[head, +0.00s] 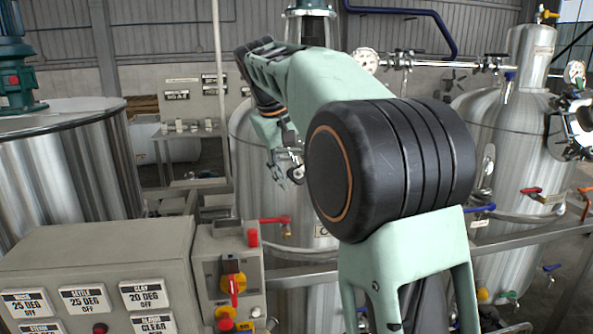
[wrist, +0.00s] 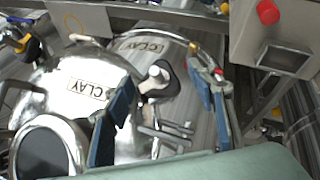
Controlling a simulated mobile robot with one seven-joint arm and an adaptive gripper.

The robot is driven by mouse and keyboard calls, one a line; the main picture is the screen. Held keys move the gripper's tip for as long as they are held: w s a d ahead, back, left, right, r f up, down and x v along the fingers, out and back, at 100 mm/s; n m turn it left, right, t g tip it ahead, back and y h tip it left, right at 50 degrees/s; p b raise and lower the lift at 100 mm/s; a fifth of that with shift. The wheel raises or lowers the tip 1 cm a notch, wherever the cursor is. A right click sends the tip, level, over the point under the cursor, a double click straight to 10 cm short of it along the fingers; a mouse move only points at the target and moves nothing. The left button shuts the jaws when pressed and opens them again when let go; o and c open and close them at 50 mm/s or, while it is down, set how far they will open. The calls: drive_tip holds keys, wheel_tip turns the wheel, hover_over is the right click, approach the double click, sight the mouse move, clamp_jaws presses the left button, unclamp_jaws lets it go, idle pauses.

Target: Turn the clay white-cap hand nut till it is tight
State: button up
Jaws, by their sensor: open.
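The clay hand nut (wrist: 156,80) shows in the wrist view as a dark knob with a white cap, beside a shiny metal vessel part labelled CLAY (wrist: 88,90). My gripper (wrist: 160,78) is open, with one blue-padded finger to the left of the nut and the other to its right. The nut appears between the fingers in the picture; I cannot tell how near they are in depth, and no contact is clear. In the head view my gripper (head: 288,170) is small, in front of the middle steel tank (head: 250,190). The nut cannot be made out there.
A second CLAY label (wrist: 142,46) is behind the nut. A grey box with a red button (wrist: 268,12) is at the upper right of the wrist view. In the head view a control panel (head: 110,245) stands at the front left, and a red-handled valve (head: 272,220) is below my gripper.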

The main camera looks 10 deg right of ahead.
drive_tip(key=v, duration=1.2)
